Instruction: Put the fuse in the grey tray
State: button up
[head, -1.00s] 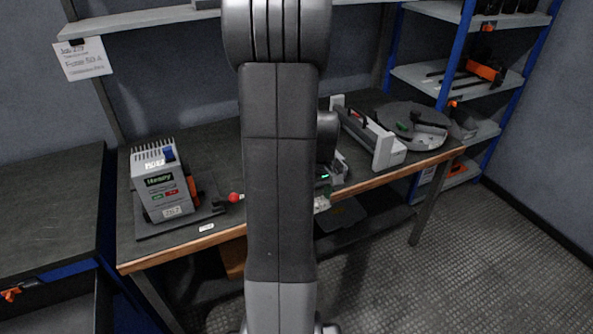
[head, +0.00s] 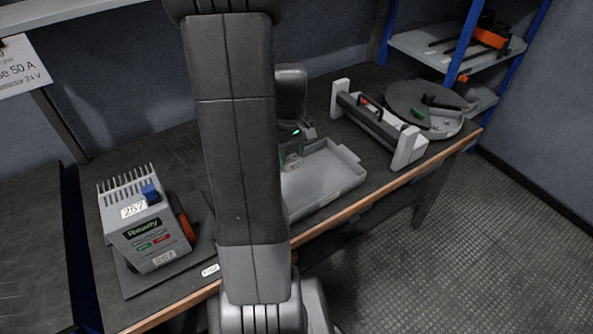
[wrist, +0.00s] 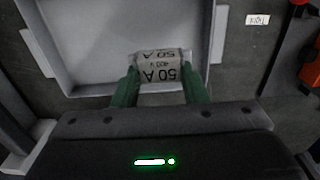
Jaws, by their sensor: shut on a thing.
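A grey unit marked "Ready" (head: 148,228) stands left on the bench. A grey frame with a bar (head: 380,128) and a round dark disc (head: 418,100) lie right of the tray. Shelving (head: 440,50) stands at the back right. The bench's wooden front edge (head: 360,208) is clear.

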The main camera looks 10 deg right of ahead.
notch_tip(320, 180, down, 9)
jog(key=shift+s+f+b, duration=0.1)
jog(key=shift+f+b, duration=0.1)
jog(key=shift+b, duration=0.15)
jog(key=shift+f, duration=0.1)
jog(key=shift+f, duration=0.15)
jog(key=o, duration=1)
notch_tip(320, 180, up, 12)
jog(key=shift+r+p, duration=0.25)
jog(key=shift+p, duration=0.35)
